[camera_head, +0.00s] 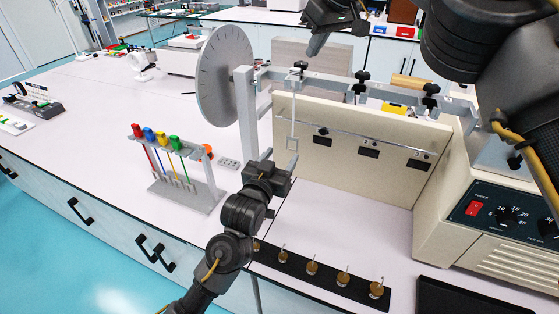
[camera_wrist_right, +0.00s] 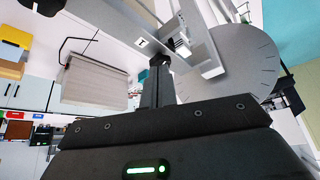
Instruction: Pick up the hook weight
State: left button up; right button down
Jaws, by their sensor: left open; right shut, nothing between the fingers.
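Several brass hook weights (camera_head: 311,267) stand upright in a row on a black strip (camera_head: 327,284) near the table's front edge, each with a thin hook on top. The leftmost is partly hidden by my left arm. My left gripper (camera_head: 265,160) is open and empty above the table, just beyond and above the left end of the row, apart from the weights. My right gripper (camera_head: 314,48) is high at the top, above the grey beam of the tester, shut and empty. In the right wrist view its fingers (camera_wrist_right: 157,80) are together, and no weight shows there.
The tester has a graduated disc (camera_head: 227,80), an upright post and a horizontal beam (camera_head: 330,80) with a hanging frame (camera_head: 292,142). A beige control box (camera_head: 490,210) stands at the right. A rack of coloured-handled tools (camera_head: 180,190) is at the left.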

aim_at(342, 281)
jog(key=k, duration=1)
